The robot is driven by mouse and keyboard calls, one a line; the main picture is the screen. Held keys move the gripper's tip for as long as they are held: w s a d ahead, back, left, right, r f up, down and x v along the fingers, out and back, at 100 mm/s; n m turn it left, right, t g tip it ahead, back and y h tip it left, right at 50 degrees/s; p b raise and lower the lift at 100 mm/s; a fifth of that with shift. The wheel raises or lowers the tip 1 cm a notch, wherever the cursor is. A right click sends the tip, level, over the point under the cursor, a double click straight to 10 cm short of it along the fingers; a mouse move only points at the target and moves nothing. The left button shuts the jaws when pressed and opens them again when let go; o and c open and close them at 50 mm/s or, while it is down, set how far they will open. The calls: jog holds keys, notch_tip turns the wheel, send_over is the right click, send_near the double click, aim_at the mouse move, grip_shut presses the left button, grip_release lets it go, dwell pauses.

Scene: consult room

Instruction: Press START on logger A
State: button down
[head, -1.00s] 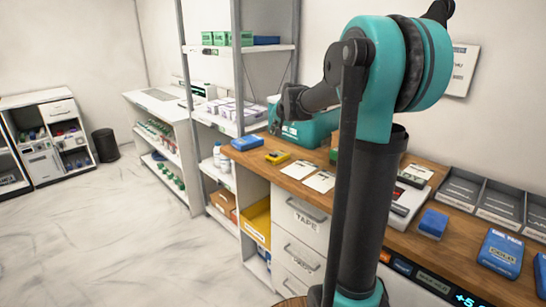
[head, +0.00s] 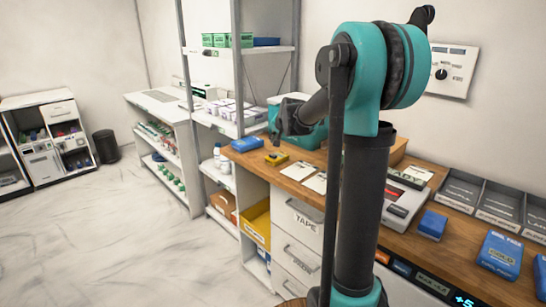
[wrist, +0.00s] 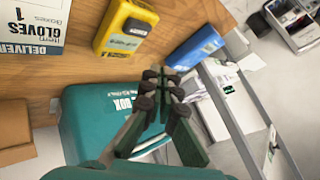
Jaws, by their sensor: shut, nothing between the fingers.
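A yellow device (head: 277,157) lies on the wooden counter (head: 308,178); in the wrist view the yellow device (wrist: 125,28) shows a pale label or display. A blue item (head: 247,143) lies to its left, and the blue item (wrist: 194,50) is right of the yellow device in the wrist view. I cannot read the letter A or START on either. My gripper (wrist: 166,76) is shut and empty, in front of the teal box (wrist: 88,108) in the wrist view. In the head view its fingertips are small and dark, near the teal box (head: 308,135).
White cards (head: 315,182) and a grey-red device (head: 402,202) lie further right on the counter. A glove carton (wrist: 30,28) is at the wrist view's upper left. A metal shelf post (wrist: 252,100) stands close on the right. Open floor (head: 100,220) lies to the left.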

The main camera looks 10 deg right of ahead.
aim_at(274, 156)
jog(key=shift+f, duration=1.95)
jog(key=shift+f, duration=0.4)
jog(key=shift+f, duration=0.5)
dwell(0.6)
jog(key=shift+r, duration=0.9)
jog(key=shift+r, duration=0.1)
jog(key=shift+r, duration=2.45)
